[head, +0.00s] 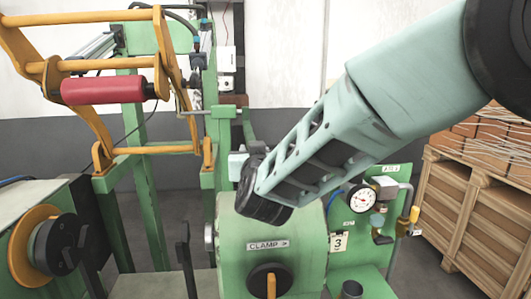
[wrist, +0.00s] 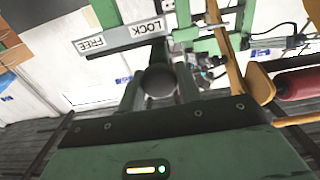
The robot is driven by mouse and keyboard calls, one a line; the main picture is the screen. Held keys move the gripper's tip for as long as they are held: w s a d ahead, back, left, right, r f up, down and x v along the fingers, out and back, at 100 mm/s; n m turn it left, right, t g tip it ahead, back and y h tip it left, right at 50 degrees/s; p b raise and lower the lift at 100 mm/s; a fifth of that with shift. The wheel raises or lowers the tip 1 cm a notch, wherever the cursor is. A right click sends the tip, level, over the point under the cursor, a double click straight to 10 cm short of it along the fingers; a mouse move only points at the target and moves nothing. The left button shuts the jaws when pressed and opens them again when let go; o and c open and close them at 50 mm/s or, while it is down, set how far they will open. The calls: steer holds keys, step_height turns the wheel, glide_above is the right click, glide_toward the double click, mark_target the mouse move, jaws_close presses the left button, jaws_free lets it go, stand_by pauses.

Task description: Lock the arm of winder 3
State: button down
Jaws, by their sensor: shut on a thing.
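In the wrist view a dark round knob (wrist: 159,82) sits between the fingers of my gripper (wrist: 158,90), which is shut on it. The rest of its lever is hidden. A grey plate (wrist: 122,39) beyond reads FREE at its left and LOCK at its right, upside down; the knob appears nearer the LOCK end in the picture. In the head view the green winder housing (head: 310,258) has a number 3 tag (head: 338,242) beside it. The yellow arm frame (head: 25,45) holds a red roll (head: 103,90). My gripper is mostly hidden behind my wrist there.
A CLAMP label (head: 268,245) and a black knob (head: 268,281) are on the housing front. A pressure gauge (head: 361,198) stands right of it. Green posts (head: 150,195) stand at the left. A wooden crate of bricks (head: 470,200) is at the right.

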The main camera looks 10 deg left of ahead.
steer(key=shift+s+a+r, duration=0.1)
steer(key=shift+s+a, duration=0.05)
steer(key=shift+a, duration=0.1)
steer(key=c, duration=1)
jaws_free()
steer(key=shift+a, duration=0.1)
steer(key=shift+c, duration=0.2)
steer(key=shift+s, duration=0.1)
steer(key=b+v, duration=0.6)
steer(key=v, duration=1.1)
steer(key=shift+d, duration=0.2)
steer(key=shift+s, duration=0.1)
